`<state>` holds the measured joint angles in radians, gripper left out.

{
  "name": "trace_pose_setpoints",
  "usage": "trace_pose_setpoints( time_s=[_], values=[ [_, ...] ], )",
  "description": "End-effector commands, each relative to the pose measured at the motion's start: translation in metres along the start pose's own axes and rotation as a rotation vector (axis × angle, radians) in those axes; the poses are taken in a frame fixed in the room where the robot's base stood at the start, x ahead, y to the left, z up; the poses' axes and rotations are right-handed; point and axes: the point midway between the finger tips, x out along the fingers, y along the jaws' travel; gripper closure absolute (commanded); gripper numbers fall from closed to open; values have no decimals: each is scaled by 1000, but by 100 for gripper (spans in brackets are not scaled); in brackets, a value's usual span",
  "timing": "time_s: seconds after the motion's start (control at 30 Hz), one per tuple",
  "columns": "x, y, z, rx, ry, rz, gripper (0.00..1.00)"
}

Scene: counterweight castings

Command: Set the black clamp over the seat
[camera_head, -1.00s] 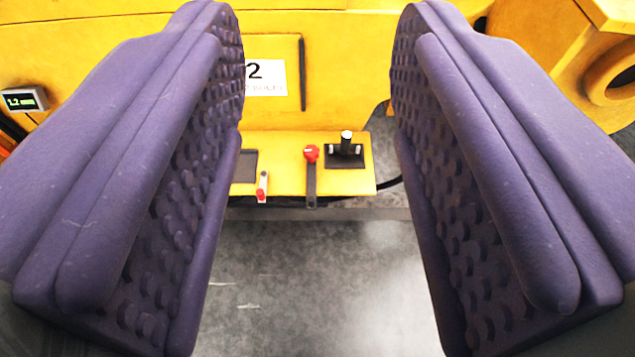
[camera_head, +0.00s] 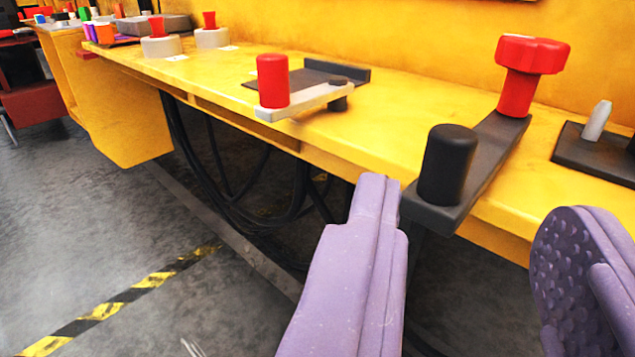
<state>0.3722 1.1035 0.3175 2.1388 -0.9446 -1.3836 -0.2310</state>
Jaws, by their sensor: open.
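The black clamp (camera_head: 485,165) is a dark flat arm on the yellow bench. Its red lobed knob (camera_head: 532,68) stands at the back end, and its upright black handle (camera_head: 447,165) is at the front end, which juts past the bench edge. A dark block with a pale pin (camera_head: 597,150) is right of the clamp, cut off by the frame; I cannot tell for sure whether it is the seat. My gripper (camera_head: 475,215) is open and empty. Its purple fingers are on either side of the clamp's front end, nearer the camera, with the left finger close to the handle.
Left of the clamp, a pale lever with a red grip (camera_head: 272,82) lies by a dark plate (camera_head: 322,75). Two pale round bases with red tops stand farther left. Black cables (camera_head: 250,200) hang under the bench. The grey floor (camera_head: 120,240) is open at left.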

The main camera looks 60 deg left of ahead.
Motion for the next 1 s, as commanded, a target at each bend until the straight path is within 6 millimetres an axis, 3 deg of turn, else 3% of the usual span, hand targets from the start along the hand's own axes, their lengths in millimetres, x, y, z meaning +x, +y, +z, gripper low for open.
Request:
trace_pose_setpoints(
  time_s=[0.4,0.77,0.93,1.0],
  values=[
    [65,0,1,-3,3,-1,57],
    [74,1,-1,-2,1,1,57],
    [74,1,-1,-2,1,1,94],
    [74,1,-1,-2,1,1,100]
  ],
)
